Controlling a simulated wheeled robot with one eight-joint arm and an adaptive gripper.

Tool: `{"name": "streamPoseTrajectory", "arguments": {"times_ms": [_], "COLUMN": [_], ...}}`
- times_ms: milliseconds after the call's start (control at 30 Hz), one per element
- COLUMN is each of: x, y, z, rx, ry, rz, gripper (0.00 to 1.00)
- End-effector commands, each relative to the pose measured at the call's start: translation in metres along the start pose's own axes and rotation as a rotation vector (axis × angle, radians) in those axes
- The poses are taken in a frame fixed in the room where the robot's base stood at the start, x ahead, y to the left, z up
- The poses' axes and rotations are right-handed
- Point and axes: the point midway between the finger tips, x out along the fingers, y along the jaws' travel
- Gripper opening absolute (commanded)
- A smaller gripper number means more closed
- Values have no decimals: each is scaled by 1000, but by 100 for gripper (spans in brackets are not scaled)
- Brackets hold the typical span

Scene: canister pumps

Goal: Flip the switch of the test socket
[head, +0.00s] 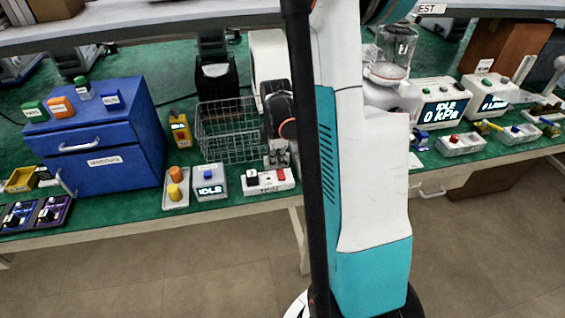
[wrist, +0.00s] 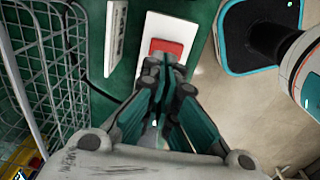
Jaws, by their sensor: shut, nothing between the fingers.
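The test socket (head: 264,188) is a white strip at the front edge of the green bench, with a black socket part at its left and a red switch (head: 281,175) at its right. In the wrist view the socket (wrist: 186,24) lies ahead of my gripper, and the red switch (wrist: 167,46) shows just beyond the fingertips. My gripper (head: 278,160) is shut and empty, pointing down close to the switch end. In the wrist view the fingertips (wrist: 165,66) overlap the switch's near side. I cannot tell whether they touch it. The switch's position is unclear.
A wire basket (head: 225,135) stands behind the socket and also shows in the wrist view (wrist: 45,70). A box reading IDLE (head: 209,188) sits left of the socket. A blue drawer cabinet (head: 100,135) is farther left. My column hides the bench's middle.

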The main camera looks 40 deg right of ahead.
Motion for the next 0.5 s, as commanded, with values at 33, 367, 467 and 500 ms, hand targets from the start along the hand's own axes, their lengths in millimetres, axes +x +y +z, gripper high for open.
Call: {"name": "streamPoseTrajectory", "arguments": {"times_ms": [33, 367, 467, 500], "x": [-17, -82, -94, -97], "y": [1, -5, -6, -6], "z": [-4, -2, -2, -2], "rx": [-2, 0, 0, 0], "ry": [0, 0, 0, 0], "rz": [0, 0, 0, 0], "gripper": [0, 0, 0, 0]}}
